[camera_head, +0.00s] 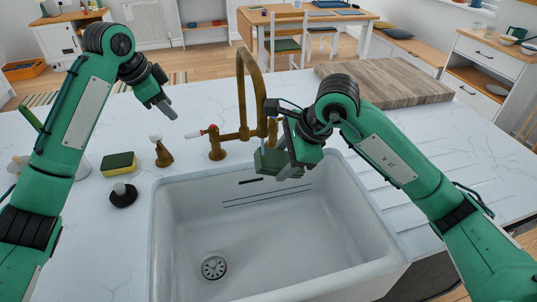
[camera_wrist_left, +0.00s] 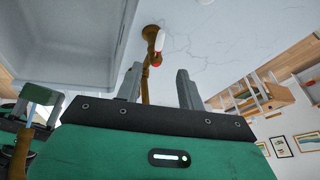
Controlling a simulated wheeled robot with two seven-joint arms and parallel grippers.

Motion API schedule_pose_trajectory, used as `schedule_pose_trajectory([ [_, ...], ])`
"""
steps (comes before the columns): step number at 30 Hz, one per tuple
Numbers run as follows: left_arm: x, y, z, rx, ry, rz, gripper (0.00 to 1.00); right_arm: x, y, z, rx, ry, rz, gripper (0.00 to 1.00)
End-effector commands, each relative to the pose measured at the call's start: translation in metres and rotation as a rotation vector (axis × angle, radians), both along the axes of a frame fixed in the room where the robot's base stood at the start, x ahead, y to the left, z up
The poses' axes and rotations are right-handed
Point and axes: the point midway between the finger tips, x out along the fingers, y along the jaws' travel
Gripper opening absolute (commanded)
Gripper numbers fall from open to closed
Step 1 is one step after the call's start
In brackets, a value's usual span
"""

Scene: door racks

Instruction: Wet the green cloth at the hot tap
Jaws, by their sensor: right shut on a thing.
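My right gripper (camera_head: 291,168) is shut on the green cloth (camera_head: 268,161), which hangs over the back of the white sink, near the brass tap's spout (camera_head: 241,75). The jaws partly hide the cloth. The hot tap's handle (camera_head: 194,134) is white with a red ring and sits on the brass tap's left side.
A yellow and dark green sponge (camera_head: 118,164), a black round knob-like item (camera_head: 123,194) and a small brass fixture (camera_head: 161,152) stand left of the sink (camera_head: 290,225). A wooden board (camera_head: 385,82) lies at the back right. The sink bowl is empty.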

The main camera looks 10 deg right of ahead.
Motion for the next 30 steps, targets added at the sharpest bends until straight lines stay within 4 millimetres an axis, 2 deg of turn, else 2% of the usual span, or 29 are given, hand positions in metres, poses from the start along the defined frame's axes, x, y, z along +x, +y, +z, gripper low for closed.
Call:
schedule_pose_trajectory([
  [3, 0.0, 0.0, 0.0, 0.0, 0.0, 0.0, 0.39, 0.0, 0.0, 0.0, 0.0, 0.0, 0.0, 0.32],
  [5, 0.0, 0.0, 0.0, 0.0, 0.0, 0.0, 0.29, 0.0, 0.0, 0.0, 0.0, 0.0, 0.0, 0.32],
  [9, 0.0, 0.0, 0.0, 0.0, 0.0, 0.0, 0.01, 0.0, 0.0, 0.0, 0.0, 0.0, 0.0, 0.32],
  [10, -0.001, -0.001, 0.0, 0.001, -0.002, 0.001, 0.0, 0.0, 0.0, 0.0, 0.0, 0.0, 0.0, 0.32],
  [14, -0.009, -0.006, -0.003, 0.016, -0.021, 0.019, 0.0, 0.0, 0.0, 0.0, 0.0, 0.0, 0.0, 0.32],
  [24, -0.062, -0.033, -0.011, 0.052, -0.159, 0.144, 0.0, 0.0, 0.0, 0.0, 0.0, 0.0, 0.0, 0.32],
  [30, -0.08, -0.04, -0.013, 0.043, -0.207, 0.189, 0.0, 0.0, 0.0, 0.0, 0.0, 0.0, 0.0, 0.32],
])
